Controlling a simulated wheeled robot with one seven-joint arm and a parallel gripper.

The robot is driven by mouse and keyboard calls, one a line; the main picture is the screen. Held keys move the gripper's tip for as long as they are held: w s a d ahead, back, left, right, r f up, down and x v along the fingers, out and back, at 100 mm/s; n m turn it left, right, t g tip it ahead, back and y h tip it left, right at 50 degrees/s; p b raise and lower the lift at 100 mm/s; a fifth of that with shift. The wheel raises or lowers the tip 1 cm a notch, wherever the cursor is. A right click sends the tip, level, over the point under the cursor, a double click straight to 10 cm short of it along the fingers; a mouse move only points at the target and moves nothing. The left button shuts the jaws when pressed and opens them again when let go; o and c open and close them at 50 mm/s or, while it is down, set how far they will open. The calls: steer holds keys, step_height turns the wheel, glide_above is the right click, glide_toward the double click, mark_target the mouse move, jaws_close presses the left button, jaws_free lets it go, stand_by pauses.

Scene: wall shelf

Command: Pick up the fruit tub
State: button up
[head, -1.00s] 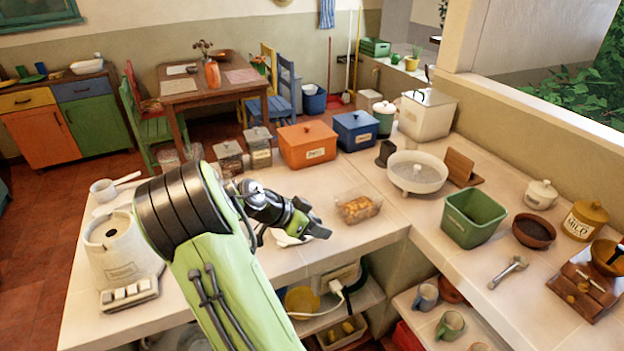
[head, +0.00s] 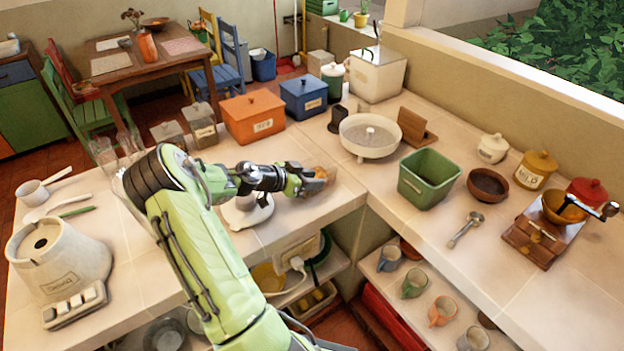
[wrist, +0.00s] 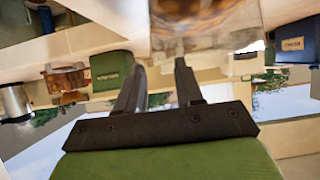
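The fruit tub (head: 326,178) is a small clear tub with orange contents on the counter, near its front edge. My gripper (head: 312,180) is at the tub in the head view and partly hides it. In the wrist view my gripper (wrist: 161,66) shows two dark fingers standing apart with nothing held between them. The tub (wrist: 205,20) appears there blurred and cut off by the top edge, just beyond the fingertips and somewhat to their right. I cannot tell whether the fingers touch it.
A white scale-like object (head: 247,210) stands under my wrist. An orange box (head: 252,117) and a blue box (head: 304,97) stand behind. A white bowl (head: 369,136) and a green bin (head: 428,178) stand right of the tub. The counter's inner corner edge lies in front.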

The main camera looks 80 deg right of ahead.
steer(key=x, duration=0.3)
steer(key=shift+w, duration=0.1)
steer(key=shift+a+r, duration=0.1)
steer(key=shift+a, duration=0.05)
steer(key=shift+c, duration=0.7)
jaws_close()
step_height(320, 180, up, 10)
steer(key=shift+p, duration=0.4)
